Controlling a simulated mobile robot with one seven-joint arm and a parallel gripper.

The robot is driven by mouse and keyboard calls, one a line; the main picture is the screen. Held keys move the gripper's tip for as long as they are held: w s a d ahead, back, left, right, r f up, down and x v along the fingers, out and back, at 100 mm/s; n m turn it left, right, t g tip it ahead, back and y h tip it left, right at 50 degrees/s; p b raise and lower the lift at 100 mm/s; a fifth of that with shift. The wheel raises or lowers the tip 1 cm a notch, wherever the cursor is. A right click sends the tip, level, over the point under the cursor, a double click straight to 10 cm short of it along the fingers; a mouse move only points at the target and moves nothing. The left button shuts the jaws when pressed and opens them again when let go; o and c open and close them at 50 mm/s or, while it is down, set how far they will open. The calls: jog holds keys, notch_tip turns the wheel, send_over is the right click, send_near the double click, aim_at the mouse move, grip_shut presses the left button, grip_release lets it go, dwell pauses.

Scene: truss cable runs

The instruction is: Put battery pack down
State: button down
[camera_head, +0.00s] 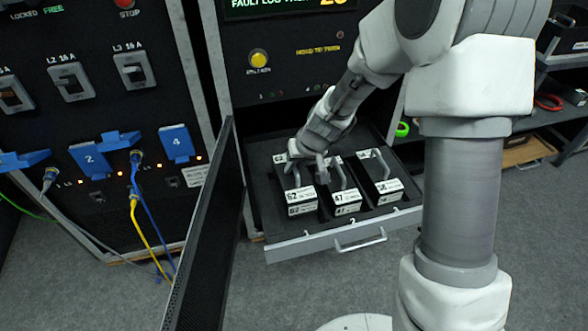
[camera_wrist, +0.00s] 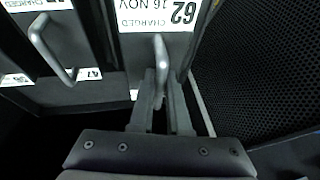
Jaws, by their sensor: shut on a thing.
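The battery pack labelled 62 (camera_head: 301,204) is a black block with a white label. It is upright at the left slot of the open drawer (camera_head: 290,250). I cannot tell whether it rests on the drawer floor or hangs slightly above it. My gripper (camera_head: 306,167) is shut on its handle, above the pack. In the wrist view my gripper (camera_wrist: 160,103) has its fingers on both sides of the grey handle (camera_wrist: 160,60), and the label (camera_wrist: 170,14) reads 62, charged 16 Nov.
Pack 47 (camera_head: 346,202) stands close to the right, with pack 58 (camera_head: 387,187) beyond it. A perforated black door (camera_head: 212,220) stands open close to the left of the drawer. Blue and yellow cables (camera_head: 140,215) hang from the left panel.

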aim_at(294, 179)
jog(key=shift+w+f+b, duration=0.1)
jog(key=shift+f+b, duration=0.85)
jog(key=shift+f, duration=1.55)
jog(key=shift+f, duration=0.15)
jog(key=c, duration=0.9)
grip_release()
jog(key=shift+r, duration=0.25)
jog(key=p+v, duration=0.3)
jog(key=v, duration=0.9)
jog(key=shift+d+p, duration=0.15)
jog(key=shift+p, duration=0.15)
jog(key=s+d+r+t+h, duration=0.1)
jog(key=s+d+r, duration=0.3)
jog(key=s+r, duration=0.6)
jog(key=s+d+r+m, duration=0.1)
jog(key=s+d+r, duration=0.1)
jog(key=s+r, duration=0.1)
jog(key=s+d+r+m+h, duration=0.1)
jog(key=s+d+r, duration=0.1)
jog(key=s, duration=0.2)
jog(key=s+d+r+h, duration=0.1)
jog(key=s+d+r, duration=0.1)
jog(key=s+r, duration=0.1)
jog(key=shift+s+d+r+m+t, duration=0.3)
jog(key=shift+s+d+m+t, duration=0.1)
jog(key=shift+s, duration=0.25)
